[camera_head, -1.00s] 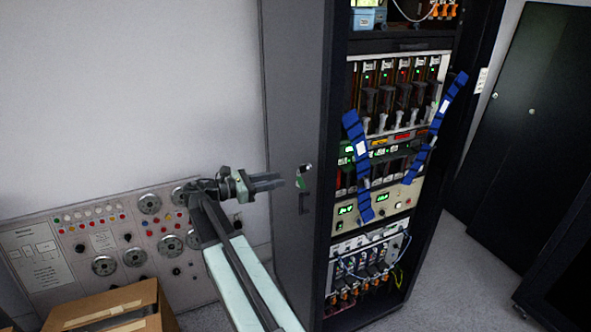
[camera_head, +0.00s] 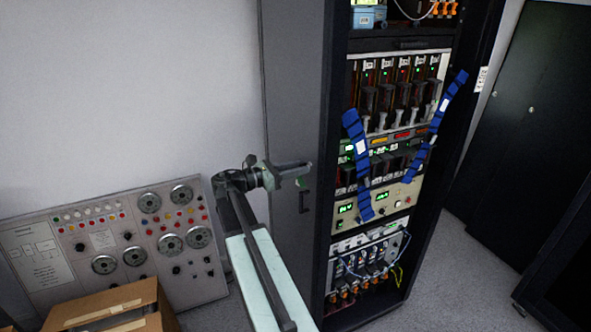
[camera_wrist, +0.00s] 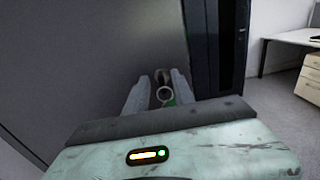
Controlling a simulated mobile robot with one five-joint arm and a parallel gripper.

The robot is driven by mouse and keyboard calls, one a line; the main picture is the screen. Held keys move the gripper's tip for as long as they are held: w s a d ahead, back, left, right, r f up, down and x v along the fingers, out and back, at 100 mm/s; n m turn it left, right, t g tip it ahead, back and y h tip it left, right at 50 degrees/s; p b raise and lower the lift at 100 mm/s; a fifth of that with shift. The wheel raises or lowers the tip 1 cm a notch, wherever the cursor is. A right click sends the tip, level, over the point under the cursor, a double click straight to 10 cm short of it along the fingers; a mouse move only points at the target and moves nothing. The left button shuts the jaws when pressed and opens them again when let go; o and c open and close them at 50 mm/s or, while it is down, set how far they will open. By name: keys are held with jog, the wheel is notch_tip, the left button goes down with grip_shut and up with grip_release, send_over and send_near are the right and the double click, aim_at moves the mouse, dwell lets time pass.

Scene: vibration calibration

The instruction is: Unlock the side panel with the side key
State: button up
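The side panel (camera_head: 290,80) is the tall grey flank of the equipment rack; it also fills the left of the wrist view (camera_wrist: 90,60). The side key (camera_wrist: 164,94), with a round ring and a bit of green, is at the panel in the wrist view. My gripper (camera_head: 302,173) is at the key's place on the panel. In the wrist view my gripper (camera_wrist: 160,83) has its two fingers apart, one on each side of the key, with gaps showing. In the head view the gripper hides most of the key. Whether the key sits in the lock cannot be told.
A dark recessed handle (camera_head: 304,202) is just below my gripper. The rack front (camera_head: 400,90) is open, with modules and blue straps. A control panel (camera_head: 110,245) leans on the wall at left, behind a cardboard box (camera_head: 110,305). Floor is free at right.

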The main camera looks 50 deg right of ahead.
grip_shut()
jog(key=shift+m, duration=0.3)
jog(key=shift+r+m, duration=0.1)
jog(key=shift+m, duration=0.7)
jog(key=m, duration=1)
jog(key=shift+m, duration=0.4)
jog(key=m, duration=0.4)
jog(key=shift+m, duration=0.4)
